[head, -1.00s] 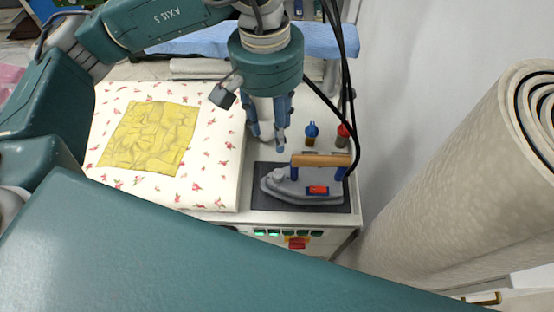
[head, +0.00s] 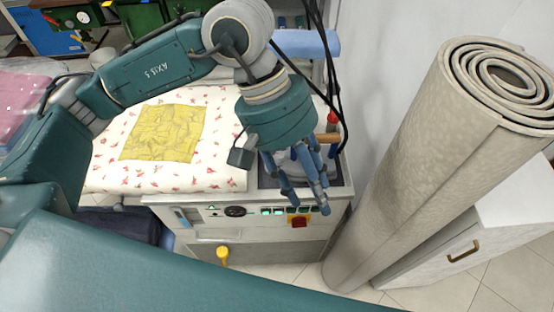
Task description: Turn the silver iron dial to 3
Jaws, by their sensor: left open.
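The silver iron (head: 327,138) rests on a dark pad on the white ironing station; its wooden handle shows, but most of its body and its dial are hidden behind my left gripper. My left gripper (head: 308,202) is open and empty, fingers pointing down. In the picture its fingers overlap the iron and the right part of the station's front panel; whether they touch anything I cannot tell. A round black dial (head: 235,211) is on the front panel, left of the green switches (head: 272,211). My right gripper is not in view.
A yellow cloth (head: 162,133) lies on the flowered ironing pad (head: 225,155). A red switch (head: 299,222) is on the front panel. Black cables hang behind the iron. A tall rolled carpet (head: 425,150) and a white drawer cabinet (head: 500,235) stand to the right.

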